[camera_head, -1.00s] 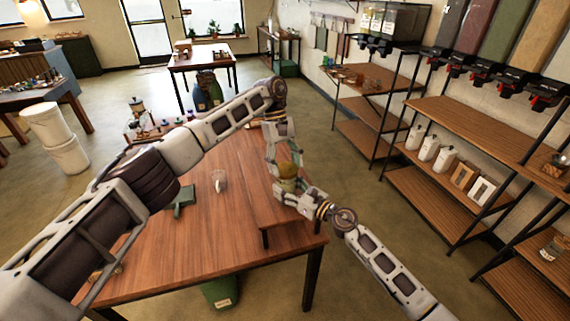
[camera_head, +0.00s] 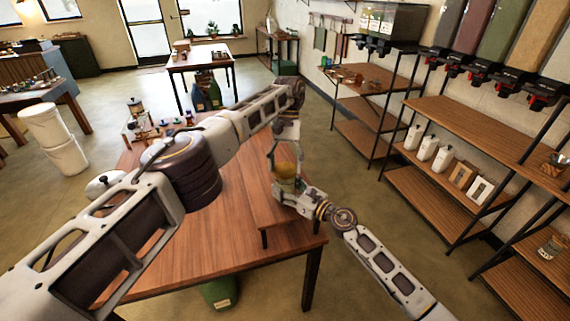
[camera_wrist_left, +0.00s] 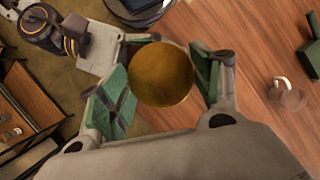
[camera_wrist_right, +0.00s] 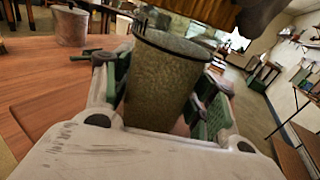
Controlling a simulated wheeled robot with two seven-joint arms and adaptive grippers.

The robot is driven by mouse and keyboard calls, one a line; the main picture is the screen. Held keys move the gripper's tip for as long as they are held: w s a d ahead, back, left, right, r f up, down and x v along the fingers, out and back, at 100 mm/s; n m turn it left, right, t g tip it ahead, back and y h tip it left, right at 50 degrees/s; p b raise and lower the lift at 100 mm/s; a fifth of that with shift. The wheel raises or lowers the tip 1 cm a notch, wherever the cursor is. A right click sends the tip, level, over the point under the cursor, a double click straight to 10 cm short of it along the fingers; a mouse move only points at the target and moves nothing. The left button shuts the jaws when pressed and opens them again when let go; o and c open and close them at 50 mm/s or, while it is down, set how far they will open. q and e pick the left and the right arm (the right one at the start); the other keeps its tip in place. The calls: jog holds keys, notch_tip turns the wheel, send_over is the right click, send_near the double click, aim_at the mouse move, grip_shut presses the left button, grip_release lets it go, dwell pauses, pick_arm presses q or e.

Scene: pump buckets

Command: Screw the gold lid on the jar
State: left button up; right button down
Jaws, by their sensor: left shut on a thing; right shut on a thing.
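The round gold lid (camera_wrist_left: 161,72) sits between the green-padded fingers of my left gripper (camera_wrist_left: 166,84), which is shut on it. In the head view my left gripper (camera_head: 284,154) points down over the jar (camera_head: 287,184). My right gripper (camera_head: 300,196) is shut around the jar's side from the near side. The right wrist view shows the jar (camera_wrist_right: 162,82) upright, speckled, with a dark rim. The gold lid's edge (camera_wrist_right: 205,9) is above the rim there, with a visible gap between them. The lid hides the jar in the left wrist view.
A clear mug (camera_wrist_left: 290,95) and a green object (camera_wrist_left: 312,45) are on the wooden table (camera_head: 220,245). A cylindrical container (camera_wrist_right: 70,26) shows in the right wrist view. Shelves (camera_head: 480,125) stand at the right. The table's front is clear.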

pick_arm(q)
jog(key=shift+m, duration=0.5)
jog(key=o, duration=0.7)
jog(key=shift+o, duration=0.2)
jog(key=shift+r, duration=0.1)
jog(key=shift+r, duration=2.2)
jog(key=shift+c, duration=0.4)
